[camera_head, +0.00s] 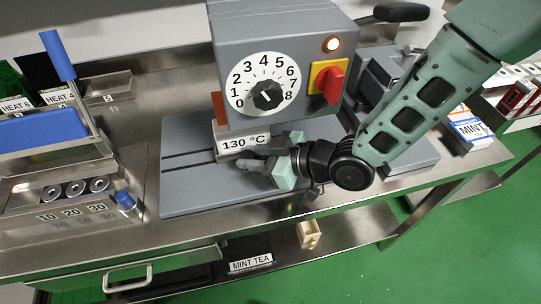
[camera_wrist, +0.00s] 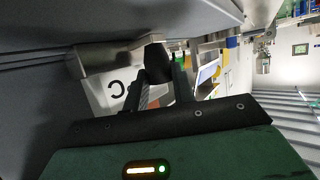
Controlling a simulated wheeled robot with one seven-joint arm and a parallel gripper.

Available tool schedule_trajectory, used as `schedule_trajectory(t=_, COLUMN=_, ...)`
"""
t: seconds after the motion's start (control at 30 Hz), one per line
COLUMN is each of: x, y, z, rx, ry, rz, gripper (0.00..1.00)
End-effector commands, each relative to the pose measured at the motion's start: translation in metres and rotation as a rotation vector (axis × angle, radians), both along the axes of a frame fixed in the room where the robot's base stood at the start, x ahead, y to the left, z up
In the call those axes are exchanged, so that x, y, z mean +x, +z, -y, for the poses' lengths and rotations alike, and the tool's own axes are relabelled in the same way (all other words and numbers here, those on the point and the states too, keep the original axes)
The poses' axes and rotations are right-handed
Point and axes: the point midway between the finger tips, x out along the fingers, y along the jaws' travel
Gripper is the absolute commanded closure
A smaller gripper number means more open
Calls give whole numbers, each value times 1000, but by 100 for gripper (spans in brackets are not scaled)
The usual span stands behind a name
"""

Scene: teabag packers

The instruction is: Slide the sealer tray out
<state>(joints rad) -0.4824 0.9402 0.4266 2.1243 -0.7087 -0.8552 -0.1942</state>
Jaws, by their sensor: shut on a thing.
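The sealer (camera_head: 285,38) is a grey box with a 0–8 dial, a red switch on yellow and a lit lamp. It stands over a grey base plate (camera_head: 185,195) with grooves. The sealer tray (camera_head: 228,155) shows as a small pale metal block at the sealer's lower front, by a "130 °C" label. My gripper (camera_head: 258,170) is at the tray's front. In the wrist view its fingers (camera_wrist: 162,88) are closed around a dark knob-like handle (camera_wrist: 157,62) beside the metal tray (camera_wrist: 103,57). The tray's rear is hidden under the sealer.
At left are a blue-topped rack (camera_head: 40,128) and metal rolls marked 10, 20, 30. A mint tea box (camera_head: 470,130) stands at right. A lower shelf holds a small beige piece (camera_head: 308,234). The base plate's left front is clear.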

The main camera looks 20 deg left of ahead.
Motion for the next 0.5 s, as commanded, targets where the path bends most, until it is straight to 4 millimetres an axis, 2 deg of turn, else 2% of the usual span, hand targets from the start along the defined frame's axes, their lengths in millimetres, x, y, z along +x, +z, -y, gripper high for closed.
schedule_trajectory(t=0.2, x=-26, y=-3, z=-37, rx=5, ry=6, rz=1, gripper=100)
schedule_trajectory(t=0.5, x=-52, y=-2, z=-76, rx=5, ry=5, rz=1, gripper=100)
